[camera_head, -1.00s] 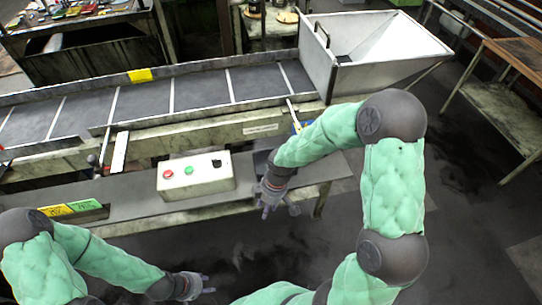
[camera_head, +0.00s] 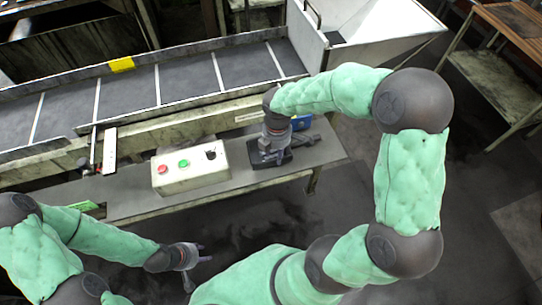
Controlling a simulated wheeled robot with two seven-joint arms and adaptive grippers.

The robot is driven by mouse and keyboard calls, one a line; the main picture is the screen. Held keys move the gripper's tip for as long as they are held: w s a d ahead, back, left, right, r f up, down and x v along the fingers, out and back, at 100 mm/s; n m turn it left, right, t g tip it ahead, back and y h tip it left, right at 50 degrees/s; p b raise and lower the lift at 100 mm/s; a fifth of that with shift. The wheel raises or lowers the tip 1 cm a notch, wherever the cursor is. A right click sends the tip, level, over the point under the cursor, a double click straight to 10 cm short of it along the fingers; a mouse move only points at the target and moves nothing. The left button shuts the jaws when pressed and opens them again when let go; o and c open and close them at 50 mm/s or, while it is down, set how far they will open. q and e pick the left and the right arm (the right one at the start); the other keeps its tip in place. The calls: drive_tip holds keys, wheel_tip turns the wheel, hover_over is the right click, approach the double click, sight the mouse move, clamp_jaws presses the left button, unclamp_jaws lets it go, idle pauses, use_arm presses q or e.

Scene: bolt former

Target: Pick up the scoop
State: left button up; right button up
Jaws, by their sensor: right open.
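A dark, flat-bodied object that looks like the scoop (camera_head: 260,176) lies on the grey ledge in front of the conveyor. A dark handle-like part (camera_head: 306,141) extends to its right. My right gripper (camera_head: 270,156) points down over it, open, and hides part of it. I cannot tell whether the fingers touch it. My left gripper (camera_head: 196,271) is at the lower left, in front of the ledge, with its fingers spread and empty.
A control box (camera_head: 190,169) with red, green and black controls stands on the ledge left of the scoop. A blue item (camera_head: 301,122) sits behind it. The conveyor (camera_head: 180,81) runs behind, leading to a white hopper (camera_head: 375,25). Dark floor lies in front.

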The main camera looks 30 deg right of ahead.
sight(275, 162)
drive_tip(key=shift+a+f+b, duration=0.1)
drive_tip(key=shift+f+b, duration=0.65)
drive_tip(key=shift+f, duration=2)
clamp_jaws()
